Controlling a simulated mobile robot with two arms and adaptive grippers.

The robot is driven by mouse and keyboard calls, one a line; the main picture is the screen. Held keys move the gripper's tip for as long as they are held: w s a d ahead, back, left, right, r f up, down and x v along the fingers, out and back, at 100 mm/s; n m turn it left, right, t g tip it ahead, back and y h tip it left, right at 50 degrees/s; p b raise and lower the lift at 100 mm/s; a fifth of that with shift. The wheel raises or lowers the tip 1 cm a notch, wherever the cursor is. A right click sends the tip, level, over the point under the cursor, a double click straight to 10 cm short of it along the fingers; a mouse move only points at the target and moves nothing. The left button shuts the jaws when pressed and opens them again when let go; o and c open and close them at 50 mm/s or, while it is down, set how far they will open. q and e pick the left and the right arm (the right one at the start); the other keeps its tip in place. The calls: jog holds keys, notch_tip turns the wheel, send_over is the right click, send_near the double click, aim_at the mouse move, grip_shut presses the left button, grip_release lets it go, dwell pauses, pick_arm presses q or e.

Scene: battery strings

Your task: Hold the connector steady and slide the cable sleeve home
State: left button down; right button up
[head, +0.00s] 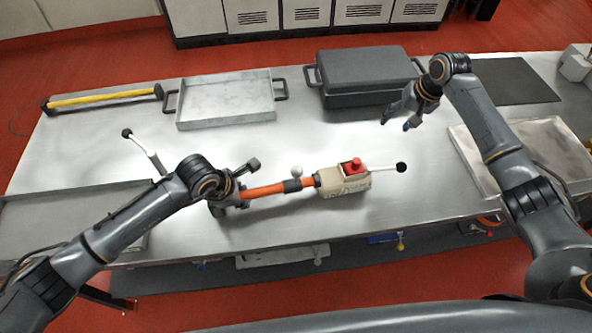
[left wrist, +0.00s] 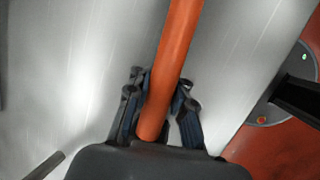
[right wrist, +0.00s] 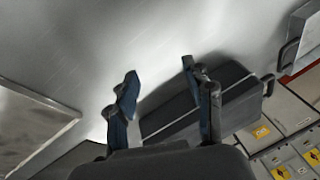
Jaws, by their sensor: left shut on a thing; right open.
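A beige connector block (head: 342,184) with a red knob (head: 356,165) lies at the middle of the table. A white rod with a black ball end (head: 400,167) sticks out to its right. An orange cable (head: 265,190) runs left from it, with a dark sleeve-like band (head: 292,186) around it beside the connector. My left gripper (head: 232,199) is shut on the orange cable left of the band; the cable also passes between its fingers in the left wrist view (left wrist: 172,65). My right gripper (head: 397,121) is open and empty, above the table behind and right of the connector.
A grey metal tray (head: 225,118) and a dark lidded case (head: 365,90) stand at the back. A yellow bar (head: 105,98) lies back left. More trays sit at the left (head: 20,215) and right (head: 470,150) edges. The table between case and connector is clear.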

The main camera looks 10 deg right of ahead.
jog(key=s+a+r+n+g+y, duration=0.1)
jog(key=a+r+n, duration=0.1)
jog(key=a, duration=0.5)
jog(key=s+a+r+n+g, duration=0.1)
jog(key=a+r, duration=0.1)
jog(key=a, duration=0.6)
jog(key=n+g, duration=0.2)
jog(key=n, duration=0.2)
send_near(298, 167)
jog(key=shift+h, duration=0.3)
jog(key=x, duration=1.2)
jog(key=shift+w+a, duration=0.1)
jog(key=shift+a, duration=0.25)
grip_shut()
